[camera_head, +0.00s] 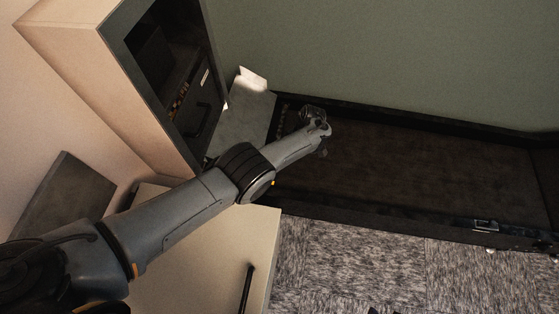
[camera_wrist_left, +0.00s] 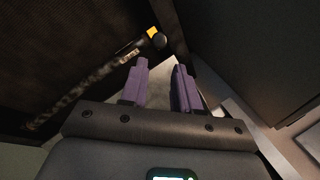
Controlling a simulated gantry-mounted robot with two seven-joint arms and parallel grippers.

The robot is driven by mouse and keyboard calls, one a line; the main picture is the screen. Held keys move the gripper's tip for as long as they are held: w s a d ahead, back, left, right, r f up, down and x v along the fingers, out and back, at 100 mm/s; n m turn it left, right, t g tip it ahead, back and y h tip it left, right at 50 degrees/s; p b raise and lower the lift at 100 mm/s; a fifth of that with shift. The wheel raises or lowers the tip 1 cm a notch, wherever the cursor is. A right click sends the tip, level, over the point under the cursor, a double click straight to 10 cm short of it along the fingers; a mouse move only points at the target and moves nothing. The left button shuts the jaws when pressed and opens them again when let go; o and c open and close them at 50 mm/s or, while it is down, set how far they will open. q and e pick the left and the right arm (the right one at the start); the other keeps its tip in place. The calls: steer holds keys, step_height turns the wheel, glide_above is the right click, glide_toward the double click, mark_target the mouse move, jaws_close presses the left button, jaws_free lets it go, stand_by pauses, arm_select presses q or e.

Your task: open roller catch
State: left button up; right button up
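The roller sorter is a long dark bed (camera_head: 430,165) with black rails, running to the right along the green wall. My left arm reaches across to its left end. My left gripper (camera_head: 316,128) is over that end, small and dark in the head view. In the left wrist view the two purple fingers (camera_wrist_left: 160,86) are apart with nothing seen between them. A dark speckled rod (camera_wrist_left: 85,82) lies ahead and to the left of them. A round dark knob (camera_wrist_left: 158,41) and a yellow mark (camera_wrist_left: 152,33) sit at its upper end. I cannot tell which part is the catch. My right gripper is not seen.
A cabinet (camera_head: 95,65) with an open dark front stands at the left, close to my left arm. A grey panel (camera_head: 243,122) lies between it and the bed. A pale cabinet with a black handle (camera_head: 246,290) is below the arm. A metal fitting (camera_head: 485,226) sits on the front rail.

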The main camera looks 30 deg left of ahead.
arm_select(q)
steer(key=shift+n, duration=0.5)
steer(key=shift+c, duration=1.1)
steer(key=w+d+r+n, duration=0.1)
steer(key=n, duration=0.1)
steer(key=w+d+r+n+t+h, duration=0.1)
steer(key=w+r+n, duration=0.1)
steer(key=shift+w+d, duration=0.1)
steer(key=shift+w, duration=0.2)
jaws_close()
steer(key=w+d+r+n+t+h, duration=0.1)
steer(key=w+r+n+t+h, duration=0.15)
steer(key=n, duration=0.25)
steer(key=s+a+f+n+t+h+p, duration=0.2)
steer(key=s+a+n+h+p, duration=0.3)
steer(key=a+n, duration=0.55)
steer(key=s+a+f+y+b, duration=0.1)
steer(key=s+a+f+b, duration=0.1)
steer(key=s+a+f, duration=0.3)
steer(key=shift+m+g, duration=0.25)
steer(key=shift+m, duration=0.1)
steer(key=shift+s+d+r+b+x, duration=0.1)
steer(key=shift+s+d+b+x, duration=0.15)
steer(key=shift+b+x, duration=1.05)
steer(key=shift+s+d+r+b+x, duration=0.1)
steer(key=shift+s+d+b+x, duration=0.3)
steer(key=shift+x, duration=1.6)
steer(key=shift+s+d+r+b+x, duration=0.15)
steer(key=shift+b+x, duration=0.85)
steer(key=shift+x, duration=0.65)
